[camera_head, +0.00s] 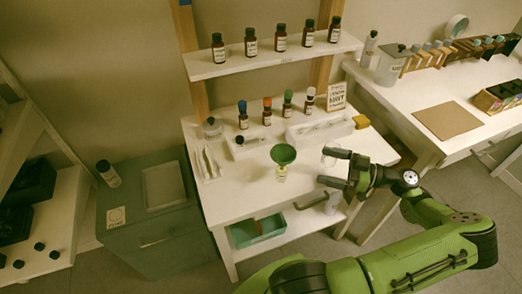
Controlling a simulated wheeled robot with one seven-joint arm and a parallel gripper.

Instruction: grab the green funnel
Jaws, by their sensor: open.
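The green funnel (283,153) sits upright on top of a small clear bottle (281,173) with a pale label, near the middle of the white table (240,198). My gripper (328,168) is to the right of the funnel, its two dark fingers spread apart and pointing left towards it. There is a gap between the fingertips and the funnel, and nothing shows between the fingers. The funnel's lower end is hidden in the bottle's neck.
Small dropper bottles (267,111) stand in a row behind the funnel, with white trays (319,130) before them. A shelf (225,67) above holds several brown bottles. A round clear object (329,158) is beside my fingers. The table's front left is clear.

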